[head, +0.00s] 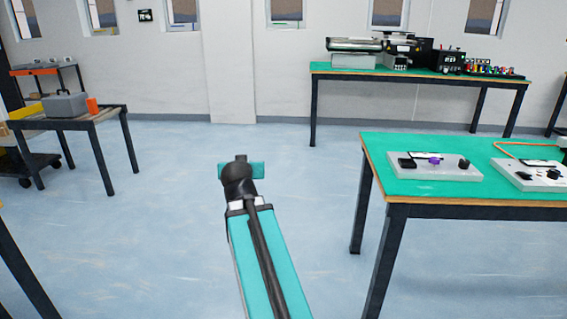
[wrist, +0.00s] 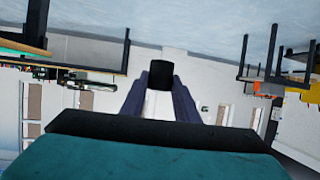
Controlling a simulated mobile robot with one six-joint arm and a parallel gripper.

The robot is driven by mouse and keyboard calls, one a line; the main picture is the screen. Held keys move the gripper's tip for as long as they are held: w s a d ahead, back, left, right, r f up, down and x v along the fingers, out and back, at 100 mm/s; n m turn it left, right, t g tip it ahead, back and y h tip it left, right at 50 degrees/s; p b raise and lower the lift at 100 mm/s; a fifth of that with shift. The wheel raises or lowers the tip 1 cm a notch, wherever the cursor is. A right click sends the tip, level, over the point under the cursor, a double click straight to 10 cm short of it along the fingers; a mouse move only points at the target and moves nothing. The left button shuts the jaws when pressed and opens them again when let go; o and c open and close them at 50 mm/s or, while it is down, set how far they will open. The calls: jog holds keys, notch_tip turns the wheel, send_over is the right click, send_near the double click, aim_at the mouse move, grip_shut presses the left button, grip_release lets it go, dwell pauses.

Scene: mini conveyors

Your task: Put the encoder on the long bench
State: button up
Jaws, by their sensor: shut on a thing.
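My gripper (wrist: 160,82) is shut on a small black block, which I take to be the encoder (wrist: 160,69), at the fingertips in the wrist view. It is held in the air over the floor, away from any bench. In the head view my arm reaches forward in the middle and its end hides the fingers and the block. A long green-topped bench (head: 335,73) stands against the back wall at right. It also shows upside down at the left of the wrist view (wrist: 100,65). I cannot tell for sure that it is the bench named.
A nearer green-topped bench (head: 420,226) with control boxes (head: 435,170) stands at right. The back bench carries machines (head: 375,45) and small coloured parts (head: 490,70). A small table (head: 110,114) with a grey toolbox (head: 65,104) stands at left. The middle floor (head: 300,150) is clear.

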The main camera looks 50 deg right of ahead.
jog(key=w+a+f+n+t+y, duration=0.1)
jog(key=w+a+n+y, duration=0.2)
jog(key=a, duration=0.9)
jog(key=w+a+n+t+y, duration=0.1)
jog(key=w+a, duration=0.5)
jog(key=a, duration=0.7)
jog(key=w+a+f+n+t+y, duration=0.1)
jog(key=w+a+n+y, duration=0.3)
jog(key=a, duration=0.9)
jog(key=shift+w+a+f+n+t+y, duration=0.15)
jog(key=shift+w+f+n+t+y, duration=0.15)
jog(key=shift+w+y, duration=0.25)
jog(key=shift+s, duration=0.15)
